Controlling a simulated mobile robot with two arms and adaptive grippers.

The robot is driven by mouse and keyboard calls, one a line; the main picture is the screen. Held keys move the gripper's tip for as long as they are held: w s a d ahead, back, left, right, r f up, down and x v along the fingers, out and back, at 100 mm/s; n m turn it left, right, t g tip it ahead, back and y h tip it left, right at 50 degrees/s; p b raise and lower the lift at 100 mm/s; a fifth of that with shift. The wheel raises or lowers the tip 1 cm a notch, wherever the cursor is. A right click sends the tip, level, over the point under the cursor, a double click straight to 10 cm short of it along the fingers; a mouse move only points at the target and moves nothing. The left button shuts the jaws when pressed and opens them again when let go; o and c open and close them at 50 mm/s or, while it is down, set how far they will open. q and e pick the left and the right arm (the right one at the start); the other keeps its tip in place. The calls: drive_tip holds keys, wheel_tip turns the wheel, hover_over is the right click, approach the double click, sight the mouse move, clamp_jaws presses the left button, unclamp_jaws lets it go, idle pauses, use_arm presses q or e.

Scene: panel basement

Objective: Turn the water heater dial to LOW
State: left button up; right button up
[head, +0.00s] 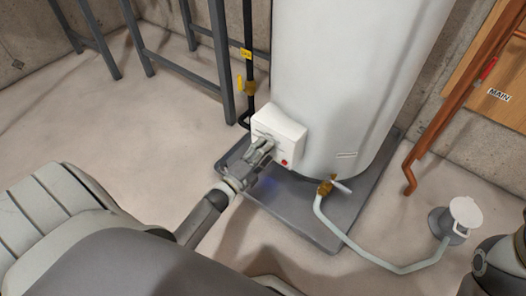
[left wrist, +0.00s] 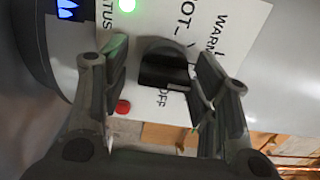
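The water heater (head: 350,80) is a tall white tank with a white control box (head: 278,124) low on its front. In the left wrist view, the black dial (left wrist: 165,65) sits on the white panel, with HOT, WARM and OFF printed around it. The LOW label is not readable, and I cannot tell the dial's setting. My left gripper (head: 264,149) is at the box. In the left wrist view its fingers (left wrist: 160,80) stand open on both sides of the dial, with gaps showing. My right gripper is not in view.
The panel has a green light (left wrist: 127,5) and a red button (left wrist: 123,107). The tank stands in a grey tray (head: 330,215). A drain hose (head: 375,258) runs to a floor drain (head: 448,225). A black pipe with a yellow-handled valve (head: 248,87) stands left of the box.

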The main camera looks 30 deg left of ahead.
use_arm(q)
drive_tip(key=shift+r, duration=0.1)
drive_tip(key=s, duration=1.2)
drive_tip(key=shift+a, duration=0.45)
drive_tip(key=shift+w, duration=0.1)
